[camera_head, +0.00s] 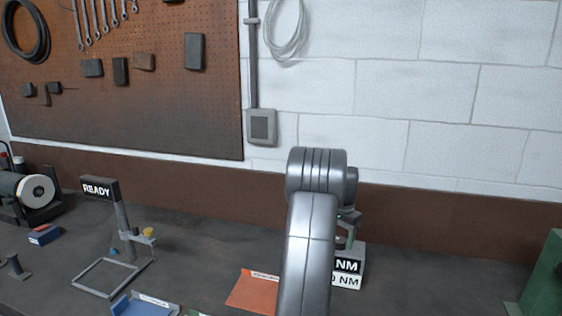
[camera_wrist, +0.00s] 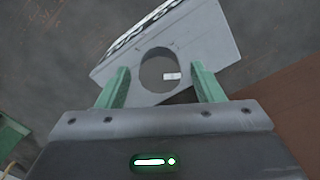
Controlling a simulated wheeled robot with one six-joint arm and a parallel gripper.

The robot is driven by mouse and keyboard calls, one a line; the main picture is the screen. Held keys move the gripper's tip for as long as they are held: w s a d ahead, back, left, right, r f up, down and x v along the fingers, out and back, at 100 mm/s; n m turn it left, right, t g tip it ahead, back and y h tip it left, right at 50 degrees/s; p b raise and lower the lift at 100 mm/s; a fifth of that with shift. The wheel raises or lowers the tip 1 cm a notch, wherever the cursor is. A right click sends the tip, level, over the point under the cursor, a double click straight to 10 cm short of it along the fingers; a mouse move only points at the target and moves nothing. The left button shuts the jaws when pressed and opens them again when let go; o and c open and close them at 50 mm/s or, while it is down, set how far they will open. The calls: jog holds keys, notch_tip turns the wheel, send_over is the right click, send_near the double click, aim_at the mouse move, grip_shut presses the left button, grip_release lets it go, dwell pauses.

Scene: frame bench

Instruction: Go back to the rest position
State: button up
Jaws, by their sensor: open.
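My gripper (camera_wrist: 161,84) is open in the wrist view, with its two green fingers spread apart. Beyond and between the fingers is a light grey block with a round hole (camera_wrist: 205,45); I cannot tell whether the fingers touch it. A small pale tag shows in the hole. In the head view my silver arm reaches over the bench and hides most of my gripper.
On the dark bench (camera_head: 200,245) stand a post with a READY sign (camera_head: 99,189), a square frame (camera_head: 84,290), a blue tray (camera_head: 130,307) and an orange mat (camera_head: 250,291). A grinder (camera_head: 35,191) is far left, a green object (camera_head: 545,285) far right. Bench right of the block is clear.

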notch_tip(320, 180, up, 14)
jog(key=b, duration=0.2)
notch_tip(320, 180, down, 14)
jog(key=shift+f+p, duration=0.1)
jog(key=shift+p, duration=1)
jog(key=n, duration=0.5)
jog(key=n+b, duration=0.1)
jog(key=n, duration=1)
jog(key=shift+b, duration=0.35)
jog(key=n+b, duration=0.1)
jog(key=n, duration=0.4)
jog(key=shift+n, duration=0.3)
jog(key=shift+a+r, duration=0.1)
jog(key=shift+r, duration=0.1)
